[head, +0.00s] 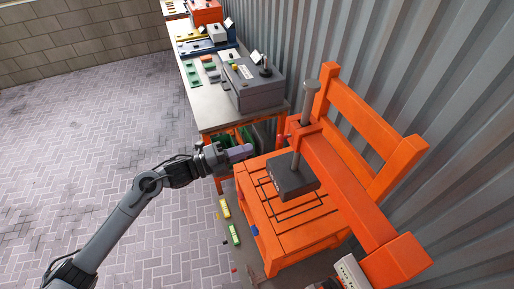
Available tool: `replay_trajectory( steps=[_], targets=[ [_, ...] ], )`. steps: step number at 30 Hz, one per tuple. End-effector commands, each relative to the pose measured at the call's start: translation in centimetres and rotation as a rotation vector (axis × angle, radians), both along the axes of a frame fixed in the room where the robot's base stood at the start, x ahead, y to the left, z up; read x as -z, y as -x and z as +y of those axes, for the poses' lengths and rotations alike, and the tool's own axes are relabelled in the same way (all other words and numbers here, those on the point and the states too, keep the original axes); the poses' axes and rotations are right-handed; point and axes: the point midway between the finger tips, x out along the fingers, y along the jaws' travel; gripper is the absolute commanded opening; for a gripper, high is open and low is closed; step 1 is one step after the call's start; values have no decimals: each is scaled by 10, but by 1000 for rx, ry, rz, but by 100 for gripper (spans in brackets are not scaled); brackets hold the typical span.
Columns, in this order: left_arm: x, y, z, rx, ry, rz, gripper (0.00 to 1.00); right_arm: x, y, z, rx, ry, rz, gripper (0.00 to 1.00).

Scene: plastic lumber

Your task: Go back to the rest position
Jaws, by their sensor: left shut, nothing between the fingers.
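My left arm comes in from the lower left. Its gripper (240,152) is shut and empty, beside the left rear part of the orange press bench (275,235). The fingers point right, toward the press. Whether they touch anything is too small to tell. My right gripper is not in view.
Behind stands a table (208,110) with a grey machine box (252,85). A corrugated wall (450,80) closes the right. Yellow and green pieces (234,234) lie on the floor. The paved floor at left is clear.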

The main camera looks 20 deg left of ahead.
Motion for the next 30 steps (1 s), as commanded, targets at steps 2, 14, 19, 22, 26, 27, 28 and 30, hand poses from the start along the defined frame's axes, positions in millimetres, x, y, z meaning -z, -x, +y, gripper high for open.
replay_trajectory(
  steps=[2, 14, 19, 22, 26, 27, 28, 30],
  targets=[
    [6, 13, 11, 2, -4, 1, 0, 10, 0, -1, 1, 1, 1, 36],
    [4, 43, 42, 0, -1, -1, 0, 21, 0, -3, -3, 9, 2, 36],
    [12, 54, 40, 1, 18, 40, 0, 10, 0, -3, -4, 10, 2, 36],
    [27, 70, 25, 7, 71, 99, 0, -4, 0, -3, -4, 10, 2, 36],
    [33, 103, -16, 7, 176, 168, 0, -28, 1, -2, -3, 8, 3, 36],
    [35, 111, -28, -21, 203, 207, 0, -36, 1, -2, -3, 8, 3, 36],
    [36, 118, -37, -51, 227, 247, 0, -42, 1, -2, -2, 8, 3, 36],
    [40, 128, -51, -140, 278, 355, 0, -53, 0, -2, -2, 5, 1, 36]
  ],
)
